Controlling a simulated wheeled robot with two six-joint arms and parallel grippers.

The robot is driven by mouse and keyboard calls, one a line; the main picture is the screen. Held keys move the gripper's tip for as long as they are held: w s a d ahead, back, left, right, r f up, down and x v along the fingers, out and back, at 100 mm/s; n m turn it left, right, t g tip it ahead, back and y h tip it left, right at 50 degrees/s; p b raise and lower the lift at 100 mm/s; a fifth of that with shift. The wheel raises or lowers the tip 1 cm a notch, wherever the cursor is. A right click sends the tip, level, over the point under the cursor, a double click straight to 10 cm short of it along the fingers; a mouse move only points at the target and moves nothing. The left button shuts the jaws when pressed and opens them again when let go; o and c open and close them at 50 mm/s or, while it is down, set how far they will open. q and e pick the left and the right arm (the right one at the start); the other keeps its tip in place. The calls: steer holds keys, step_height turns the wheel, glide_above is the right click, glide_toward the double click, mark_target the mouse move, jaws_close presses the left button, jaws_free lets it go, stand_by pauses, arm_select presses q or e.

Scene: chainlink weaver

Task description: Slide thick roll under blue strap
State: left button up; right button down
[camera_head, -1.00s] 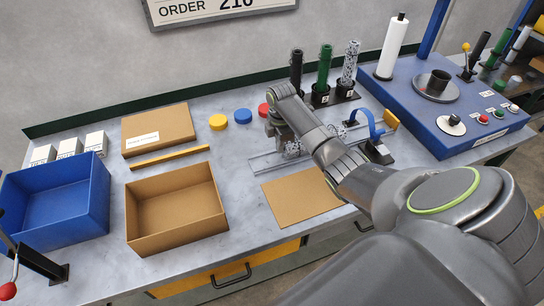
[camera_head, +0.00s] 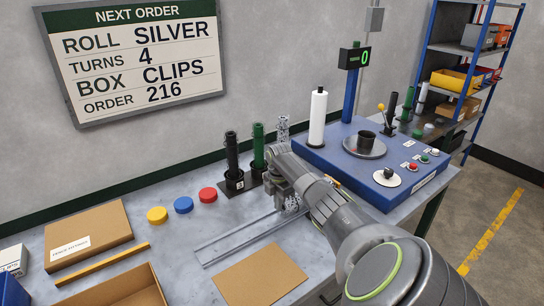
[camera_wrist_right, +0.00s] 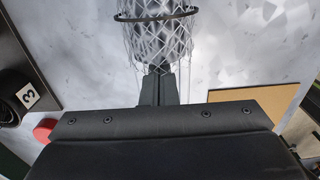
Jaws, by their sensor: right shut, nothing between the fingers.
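A silver mesh roll (camera_wrist_right: 165,42) lies just beyond my right fingertips in the right wrist view, with a dark ring around it. In the head view a bit of the mesh roll (camera_head: 291,204) shows below my right gripper (camera_head: 282,198), at the end of a grey rail track (camera_head: 232,239). The right gripper is shut and empty; its closed fingers (camera_wrist_right: 158,86) point at the roll's near end. I cannot tell if they touch it. The blue strap is hidden behind my right arm. My left gripper is out of view.
A rack (camera_head: 236,187) with upright black, green and silver rolls stands behind the gripper. A blue machine (camera_head: 335,160) with a white roll (camera_head: 317,118) is at the right. A cardboard sheet (camera_head: 258,278) lies in front of the track. Yellow, blue and red (camera_head: 208,194) discs are left.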

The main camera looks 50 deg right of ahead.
steer(key=shift+a+r, duration=0.1)
steer(key=shift+a, duration=0.1)
steer(key=shift+w+a+p, duration=0.15)
steer(key=shift+a+p, duration=0.15)
steer(key=shift+p, duration=0.25)
steer(key=a+p, duration=0.2)
steer(key=shift+w+a+r, duration=0.2)
steer(key=shift+w+a, duration=0.1)
steer(key=shift+a, duration=0.1)
step_height(320, 180, up, 10)
steer(key=b, duration=0.2)
steer(key=shift+f+b, duration=0.2)
steer(key=shift+b, duration=0.1)
